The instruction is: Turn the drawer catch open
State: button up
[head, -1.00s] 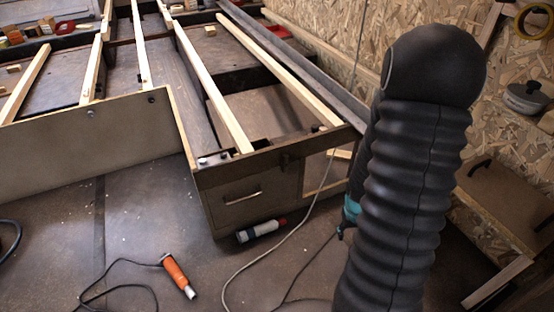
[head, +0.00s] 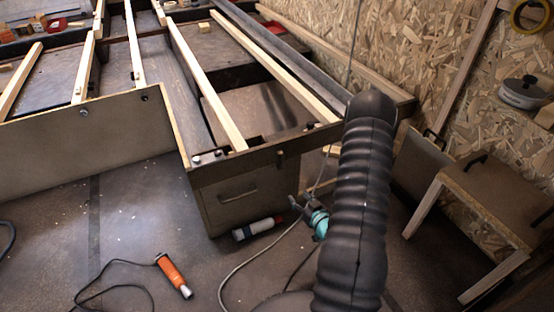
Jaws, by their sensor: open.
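My dark ribbed arm hides the area right of the gripper.
A grey and red cylindrical tool (head: 258,228) lies on the floor below the drawer. An orange tool (head: 172,275) with a black cord lies nearer. A pale cable (head: 238,275) crosses the floor. A wooden stool-like piece (head: 480,205) stands at the right.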

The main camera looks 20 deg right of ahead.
aim_at(281, 160)
notch_tip(281, 160, up, 6)
jog(key=w+t, duration=0.1)
jog(key=t, duration=0.2)
jog(key=w, duration=0.4)
jog(key=w+p, duration=0.1)
jog(key=w, duration=0.8)
jog(key=shift+w+a, duration=0.25)
jog(key=shift+w, duration=0.15)
